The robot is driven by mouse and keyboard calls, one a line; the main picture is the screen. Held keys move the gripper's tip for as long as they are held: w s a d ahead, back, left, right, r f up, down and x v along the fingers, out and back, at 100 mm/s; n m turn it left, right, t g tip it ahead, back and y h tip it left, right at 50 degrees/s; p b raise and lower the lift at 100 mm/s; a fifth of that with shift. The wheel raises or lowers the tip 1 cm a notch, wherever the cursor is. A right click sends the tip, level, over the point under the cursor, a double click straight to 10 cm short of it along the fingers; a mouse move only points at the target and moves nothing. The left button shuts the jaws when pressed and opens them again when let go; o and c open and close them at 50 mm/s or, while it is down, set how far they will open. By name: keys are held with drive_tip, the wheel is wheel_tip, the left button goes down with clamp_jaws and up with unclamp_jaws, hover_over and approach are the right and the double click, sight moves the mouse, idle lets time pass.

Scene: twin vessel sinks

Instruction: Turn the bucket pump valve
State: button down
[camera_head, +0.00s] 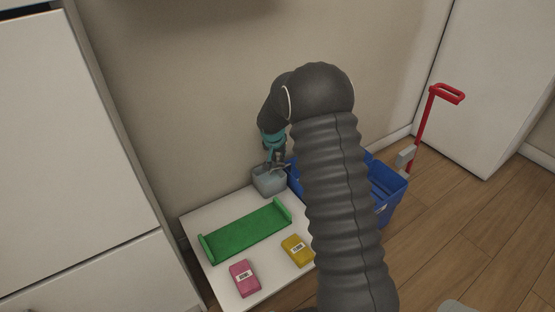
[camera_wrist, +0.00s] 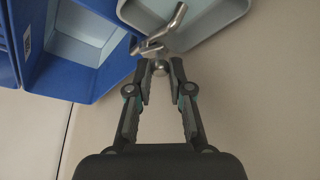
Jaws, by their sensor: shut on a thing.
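The blue bucket (camera_head: 385,187) stands on the floor, partly hidden behind my arm, and it also shows at the upper left of the wrist view (camera_wrist: 88,50). A bent metal lever (camera_wrist: 165,27) with a small round metal knob (camera_wrist: 160,68), which looks like the valve, lies by the grey container (camera_wrist: 232,12). My gripper (camera_wrist: 161,75) has its fingertips closed around the knob. In the head view my gripper (camera_head: 275,157) points down just above the small grey container (camera_head: 269,181), and the lever is barely visible there.
A white board (camera_head: 217,282) on the floor carries a green tray (camera_head: 246,232), a pink box (camera_head: 244,278) and a yellow box (camera_head: 298,251). A red handle (camera_head: 424,125) rises at the bucket's right. A wall is close behind; white cabinets stand on both sides.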

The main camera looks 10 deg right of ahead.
drive_tip(key=c, duration=1.1)
unclamp_jaws()
drive_tip(key=shift+o, duration=0.2)
drive_tip(key=v, duration=1.2)
